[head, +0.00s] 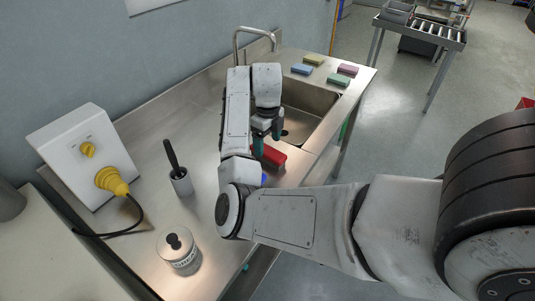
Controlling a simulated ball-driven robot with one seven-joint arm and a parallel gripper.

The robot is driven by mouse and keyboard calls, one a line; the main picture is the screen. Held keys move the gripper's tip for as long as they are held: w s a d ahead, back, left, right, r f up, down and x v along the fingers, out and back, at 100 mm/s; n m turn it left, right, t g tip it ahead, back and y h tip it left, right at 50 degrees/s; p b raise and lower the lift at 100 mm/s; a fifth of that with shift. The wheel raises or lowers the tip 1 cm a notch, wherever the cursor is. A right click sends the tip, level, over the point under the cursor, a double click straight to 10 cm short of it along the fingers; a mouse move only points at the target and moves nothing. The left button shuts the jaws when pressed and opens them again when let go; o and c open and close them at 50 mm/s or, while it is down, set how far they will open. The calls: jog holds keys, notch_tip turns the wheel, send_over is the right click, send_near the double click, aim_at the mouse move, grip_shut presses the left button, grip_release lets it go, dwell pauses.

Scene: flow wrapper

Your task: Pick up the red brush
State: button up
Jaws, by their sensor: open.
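The red brush (273,155) lies on the steel counter (152,130) beside the near edge of the sink. Part of it is hidden behind my arm and gripper, so its full shape does not show. My gripper (267,138) points down over the brush, with its green-tipped fingers apart. One fingertip appears close to the brush's left end; I cannot tell whether it touches. Nothing is seen held between the fingers.
A sink (310,108) with a tap (236,42) lies behind. Several coloured sponges, including a blue one (302,69), sit beyond it. A black-handled tool in a holder (181,183), a canister (178,252) and a white box with yellow plug (80,150) stand left.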

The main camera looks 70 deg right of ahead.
aim_at(268, 150)
jog(key=shift+s+a+f+p, duration=0.15)
jog(key=shift+f+p, duration=0.3)
jog(key=shift+f, duration=1.65)
jog(key=c, duration=1.1)
